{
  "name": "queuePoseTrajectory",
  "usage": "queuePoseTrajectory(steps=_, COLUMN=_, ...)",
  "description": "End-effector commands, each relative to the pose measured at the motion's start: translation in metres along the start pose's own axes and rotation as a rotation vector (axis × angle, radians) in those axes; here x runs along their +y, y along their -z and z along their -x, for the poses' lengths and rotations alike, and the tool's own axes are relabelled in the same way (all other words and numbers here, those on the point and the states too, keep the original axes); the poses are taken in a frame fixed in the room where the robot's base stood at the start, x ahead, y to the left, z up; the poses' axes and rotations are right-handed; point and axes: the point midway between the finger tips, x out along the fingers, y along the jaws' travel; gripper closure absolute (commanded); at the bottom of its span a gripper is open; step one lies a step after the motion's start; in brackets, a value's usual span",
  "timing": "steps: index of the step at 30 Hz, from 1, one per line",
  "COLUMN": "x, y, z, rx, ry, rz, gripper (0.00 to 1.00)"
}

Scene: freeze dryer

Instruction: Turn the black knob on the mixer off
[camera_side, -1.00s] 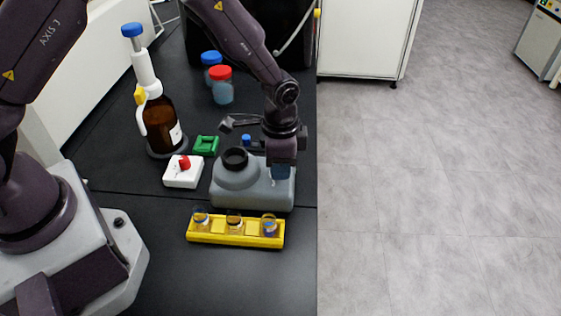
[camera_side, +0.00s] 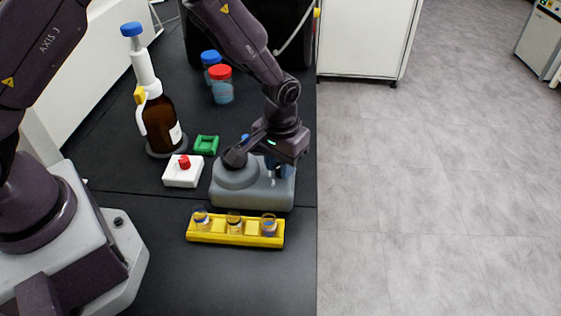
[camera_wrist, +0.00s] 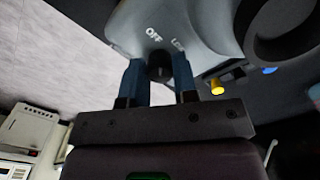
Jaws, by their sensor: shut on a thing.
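The grey mixer (camera_side: 228,192) stands on the black bench, and its body fills the top of the wrist view (camera_wrist: 205,45). Its black knob (camera_wrist: 159,66) shows between the two blue fingers of my gripper (camera_wrist: 158,80), near the white "OFF" and a partly visible second label. My gripper is shut on the knob; the exact contact is dark and hard to see.
A yellow rack (camera_side: 235,236) with small vials stands in front of the mixer. A white block with a red knob (camera_side: 184,165), a green square piece (camera_side: 206,144) and a brown dispenser bottle (camera_side: 161,120) stand left. Red-capped (camera_side: 222,88) and blue-capped (camera_side: 210,62) bottles stand behind.

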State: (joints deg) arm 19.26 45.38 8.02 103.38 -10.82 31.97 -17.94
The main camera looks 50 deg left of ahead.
Motion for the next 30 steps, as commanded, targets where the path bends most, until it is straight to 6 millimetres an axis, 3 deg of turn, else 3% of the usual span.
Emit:
queuePoseTrajectory(steps=12, x=0.0006, y=0.0005, z=0.0012, rx=0.001, ry=-0.001, rz=0.207, gripper=0.97)
queuePoseTrajectory(steps=30, x=0.0005, y=0.0007, z=0.0013, rx=0.001, ry=-0.001, rz=0.242, gripper=0.97)
